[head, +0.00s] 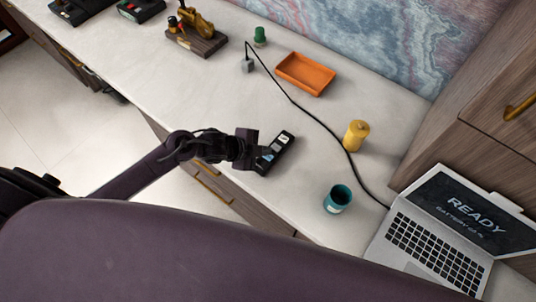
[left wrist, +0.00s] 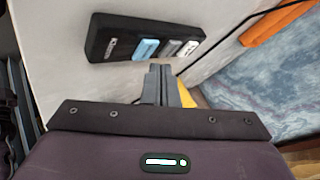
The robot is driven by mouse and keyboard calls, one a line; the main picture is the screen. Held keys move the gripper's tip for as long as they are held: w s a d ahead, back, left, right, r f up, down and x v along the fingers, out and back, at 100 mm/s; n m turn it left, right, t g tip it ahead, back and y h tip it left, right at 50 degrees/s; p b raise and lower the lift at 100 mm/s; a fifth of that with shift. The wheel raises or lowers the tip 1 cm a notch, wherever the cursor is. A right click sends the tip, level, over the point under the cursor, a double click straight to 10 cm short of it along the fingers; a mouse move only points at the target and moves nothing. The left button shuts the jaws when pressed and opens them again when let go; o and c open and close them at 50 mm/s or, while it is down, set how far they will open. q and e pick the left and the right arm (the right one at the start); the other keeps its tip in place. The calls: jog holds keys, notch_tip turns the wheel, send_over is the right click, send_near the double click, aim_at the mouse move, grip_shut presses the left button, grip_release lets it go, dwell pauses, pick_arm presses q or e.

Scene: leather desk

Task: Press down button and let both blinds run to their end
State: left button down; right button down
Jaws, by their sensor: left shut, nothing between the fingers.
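A black control box (head: 282,147) lies on the pale desk near its front edge. In the left wrist view the box (left wrist: 100,38) shows a row of light labels or buttons: a white marked one, a light blue button (left wrist: 145,49), a grey one and a white one. My left gripper (head: 265,157) is shut and empty. Its fingertips (left wrist: 160,68) appear close to the blue button in the left wrist view; I cannot tell whether they touch it. The blinds are not in view. My right gripper is not in view.
An orange tray (head: 305,74), a yellow canister (head: 355,136) and a teal cup (head: 338,199) stand on the desk. A dark cable (head: 318,122) runs to the open laptop (head: 440,232). A brown stand (head: 196,41) with tools is farther left. Desk around the box is mostly clear.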

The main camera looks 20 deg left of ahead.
pick_arm(q)
jog(key=shift+f, duration=0.2)
jog(key=shift+f, duration=0.25)
